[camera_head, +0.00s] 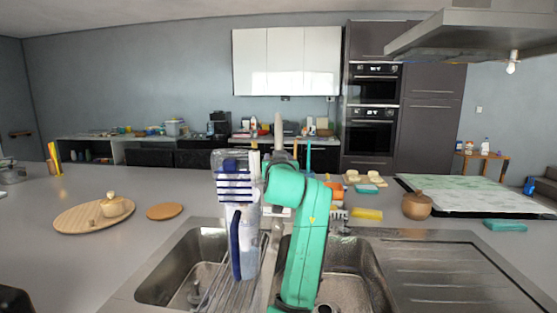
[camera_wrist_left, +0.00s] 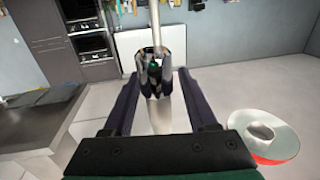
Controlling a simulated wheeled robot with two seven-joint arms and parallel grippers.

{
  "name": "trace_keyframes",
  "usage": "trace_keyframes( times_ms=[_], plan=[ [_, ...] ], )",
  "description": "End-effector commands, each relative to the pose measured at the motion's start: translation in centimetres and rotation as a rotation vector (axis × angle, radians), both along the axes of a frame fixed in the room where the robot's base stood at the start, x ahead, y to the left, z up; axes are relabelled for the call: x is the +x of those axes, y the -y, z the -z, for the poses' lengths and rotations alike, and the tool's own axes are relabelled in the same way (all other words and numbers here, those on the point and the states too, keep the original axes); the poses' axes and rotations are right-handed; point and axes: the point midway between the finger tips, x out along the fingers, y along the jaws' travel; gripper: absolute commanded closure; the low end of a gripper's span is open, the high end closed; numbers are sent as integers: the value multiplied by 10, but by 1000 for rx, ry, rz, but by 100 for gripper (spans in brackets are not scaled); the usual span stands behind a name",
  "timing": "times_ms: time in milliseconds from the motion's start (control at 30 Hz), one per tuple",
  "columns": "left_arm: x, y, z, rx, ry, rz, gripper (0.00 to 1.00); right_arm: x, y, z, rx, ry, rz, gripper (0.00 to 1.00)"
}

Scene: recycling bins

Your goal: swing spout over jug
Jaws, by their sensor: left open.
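A clear vessel with dark blue and white stripes (camera_head: 236,190), which looks like the jug, stands over the left sink basin. A slim grey pole (camera_head: 268,260), apparently the tap with the spout, rises beside it, partly hidden by my green arm. In the left wrist view, a shiny metal piece with a pale pole (camera_wrist_left: 157,25), apparently the spout, shows between the dark fingers of my left gripper (camera_wrist_left: 156,76). The fingers are open, one on each side; I cannot tell whether they touch it. My right gripper is not in view.
The right sink basin (camera_head: 350,262) lies beside my arm. A round wooden board (camera_head: 75,217) with a lidded pot (camera_head: 116,205) is at left. A yellow sponge (camera_head: 367,214) and brown pot (camera_head: 417,206) are behind the sink. A white and red bowl (camera_wrist_left: 263,137) shows in the wrist view.

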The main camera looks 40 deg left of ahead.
Motion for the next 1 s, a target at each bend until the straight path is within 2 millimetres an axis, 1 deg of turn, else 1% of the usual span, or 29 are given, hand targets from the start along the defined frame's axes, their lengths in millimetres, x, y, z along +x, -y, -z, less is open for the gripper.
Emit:
trace_keyframes(
  times_ms=[133,233,367,500,600,700,800,1000],
  plan=[
    [-4,6,2,-1,-1,1,42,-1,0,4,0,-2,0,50],
    [-15,18,3,0,1,2,42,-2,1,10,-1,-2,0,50],
    [-35,39,4,-1,4,3,42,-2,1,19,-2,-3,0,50],
    [-59,64,4,-1,4,3,42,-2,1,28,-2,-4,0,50],
    [-76,82,3,0,4,3,42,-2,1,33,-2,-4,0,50],
    [-90,96,2,-1,2,2,42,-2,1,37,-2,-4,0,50],
    [-97,104,2,0,0,1,42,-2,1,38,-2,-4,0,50],
    [-100,106,0,0,0,0,42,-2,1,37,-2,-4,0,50]
  ],
)
